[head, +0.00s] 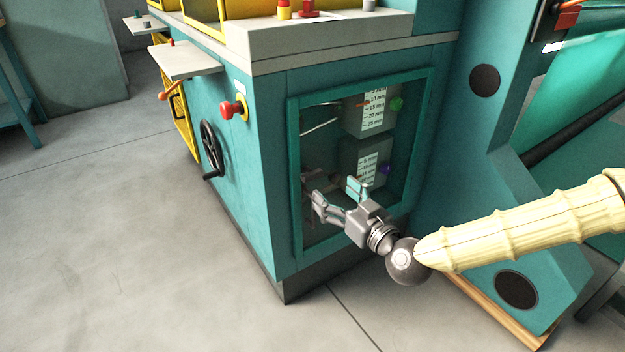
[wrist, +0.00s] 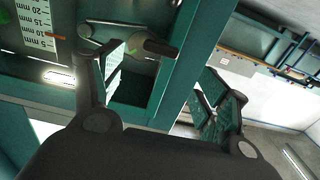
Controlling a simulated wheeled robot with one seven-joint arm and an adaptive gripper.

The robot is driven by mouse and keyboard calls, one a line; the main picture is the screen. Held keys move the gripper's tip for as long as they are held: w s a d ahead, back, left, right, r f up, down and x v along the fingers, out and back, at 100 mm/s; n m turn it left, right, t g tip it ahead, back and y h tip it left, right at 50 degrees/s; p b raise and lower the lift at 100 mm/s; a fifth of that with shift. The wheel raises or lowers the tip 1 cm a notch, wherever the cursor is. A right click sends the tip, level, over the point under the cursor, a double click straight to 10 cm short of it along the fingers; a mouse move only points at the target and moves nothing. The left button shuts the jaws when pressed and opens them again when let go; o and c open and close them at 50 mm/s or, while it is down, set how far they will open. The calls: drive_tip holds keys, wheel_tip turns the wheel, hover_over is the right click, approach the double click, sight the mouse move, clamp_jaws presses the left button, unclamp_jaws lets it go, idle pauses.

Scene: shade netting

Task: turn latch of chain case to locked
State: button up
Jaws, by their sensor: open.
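The chain case (head: 292,190) is a teal-framed, glazed compartment low on the end of the teal machine. My gripper (head: 337,193) is in front of its lower left part, fingers spread and nothing between them. In the wrist view my gripper (wrist: 163,68) has one finger over the glazed side and the other beyond the frame's outer edge. A dark handle with a rounded hub, which looks like the latch (wrist: 158,47), shows just past the left fingertip near the frame edge. I cannot tell whether they touch.
A red knob (head: 234,108) and a black handwheel (head: 210,148) stick out of the machine's left face. A teal upright frame (head: 470,150) stands to the right of the case. Scales with coloured knobs show behind the glass. The floor (head: 120,240) at left is clear.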

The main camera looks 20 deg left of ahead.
sight(315, 176)
drive_tip(key=b+x, duration=0.2)
drive_tip(key=x, duration=0.8)
drive_tip(key=shift+a+f+b, duration=0.1)
drive_tip(key=shift+b, duration=0.3)
drive_tip(key=c, duration=1)
